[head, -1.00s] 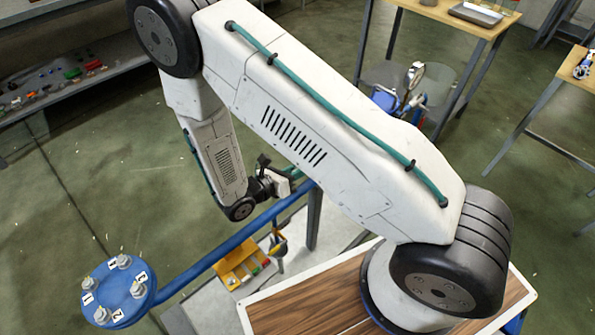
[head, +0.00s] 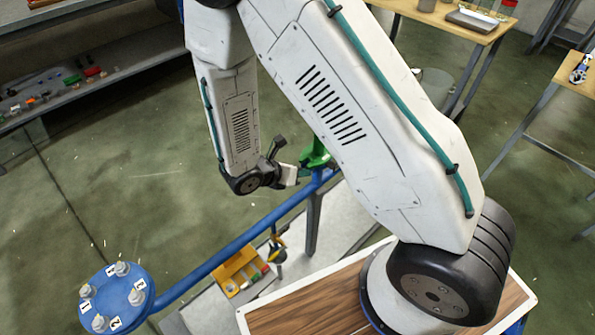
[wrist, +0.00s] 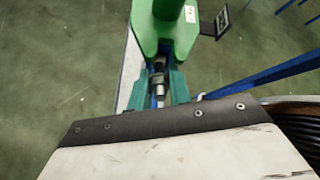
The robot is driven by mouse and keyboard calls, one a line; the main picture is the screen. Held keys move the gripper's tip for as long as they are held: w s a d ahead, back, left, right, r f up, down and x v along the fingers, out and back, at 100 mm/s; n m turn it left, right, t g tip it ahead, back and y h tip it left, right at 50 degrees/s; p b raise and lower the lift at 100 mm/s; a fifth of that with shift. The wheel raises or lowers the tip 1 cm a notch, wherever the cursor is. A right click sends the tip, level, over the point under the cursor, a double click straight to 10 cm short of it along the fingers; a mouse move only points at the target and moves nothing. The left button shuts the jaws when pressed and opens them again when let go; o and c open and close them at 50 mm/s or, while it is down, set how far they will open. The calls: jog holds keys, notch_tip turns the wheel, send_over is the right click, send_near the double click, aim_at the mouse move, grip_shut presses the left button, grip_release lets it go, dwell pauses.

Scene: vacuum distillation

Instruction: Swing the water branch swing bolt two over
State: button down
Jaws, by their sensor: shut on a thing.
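A metal swing bolt (wrist: 158,82) with a nut shows in the wrist view, below a slot in a green fitting (wrist: 160,32). The teal fingers of my gripper (wrist: 160,92) stand on either side of the bolt and are shut on it. A small white label (wrist: 190,14) on the green fitting is too small to read. In the head view my gripper (head: 298,176) is beside the green fitting (head: 314,154), above the blue pipe. My arm covers part of the fitting, and the bolt is not visible there.
A blue pipe (head: 235,246) runs to a round blue flange (head: 117,298) with several bolts and labels 1 and 2. A yellow tool tray (head: 240,270) lies below the pipe. A dark square plate (wrist: 222,21) is beside the green fitting. Wooden tables (head: 450,25) stand at upper right.

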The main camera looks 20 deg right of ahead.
jog(key=c, duration=1.5)
grip_release()
jog(key=shift+c, duration=0.2)
jog(key=shift+a+r, duration=0.1)
jog(key=v, duration=0.7)
jog(key=shift+a+r, duration=0.2)
jog(key=shift+c, duration=0.2)
